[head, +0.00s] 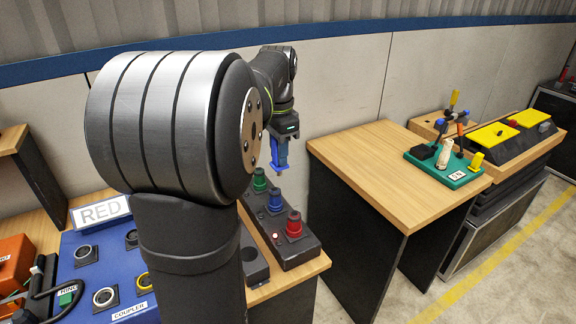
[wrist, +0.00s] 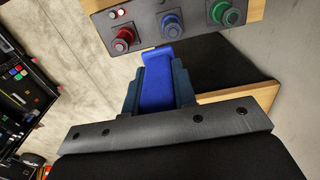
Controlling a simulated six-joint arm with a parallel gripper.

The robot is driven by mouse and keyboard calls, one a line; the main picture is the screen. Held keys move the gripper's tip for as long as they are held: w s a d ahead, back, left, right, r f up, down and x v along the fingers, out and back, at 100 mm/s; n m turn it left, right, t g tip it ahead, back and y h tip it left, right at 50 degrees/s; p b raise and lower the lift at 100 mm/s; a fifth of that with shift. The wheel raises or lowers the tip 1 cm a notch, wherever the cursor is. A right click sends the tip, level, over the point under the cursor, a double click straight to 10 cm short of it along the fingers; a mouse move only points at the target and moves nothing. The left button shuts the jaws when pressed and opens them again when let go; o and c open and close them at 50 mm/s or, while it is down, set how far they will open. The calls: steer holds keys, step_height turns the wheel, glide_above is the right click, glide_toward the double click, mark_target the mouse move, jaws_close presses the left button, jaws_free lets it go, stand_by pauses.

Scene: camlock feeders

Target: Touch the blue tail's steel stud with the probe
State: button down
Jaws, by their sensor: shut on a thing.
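My gripper (wrist: 158,82) is shut on a bright blue piece (wrist: 157,88) with a wider flat end; I cannot tell for sure that it is the probe. In the head view the blue piece (head: 279,157) points down, above the back of a dark box. A blue connector (head: 276,202) stands on that box between a green one (head: 260,180) and a red one (head: 294,224). The wrist view shows the blue connector (wrist: 172,23) beyond the held piece's end, and contact cannot be judged. No steel stud can be made out.
The dark box (head: 303,249) sits on a wooden bench with a small lit lamp. A blue panel (head: 76,240) with sockets and a RED sign (head: 101,211) is at left. A wooden table (head: 376,176) to the right bears a teal board (head: 468,176) with tools; its left part is clear.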

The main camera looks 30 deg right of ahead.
steer(key=w, duration=0.2)
glide_above(275, 189)
steer(key=shift+f, duration=2.55)
steer(key=shift+a+f, duration=0.1)
steer(key=shift+f, duration=0.65)
step_height(275, 189, up, 7)
stand_by(0.4)
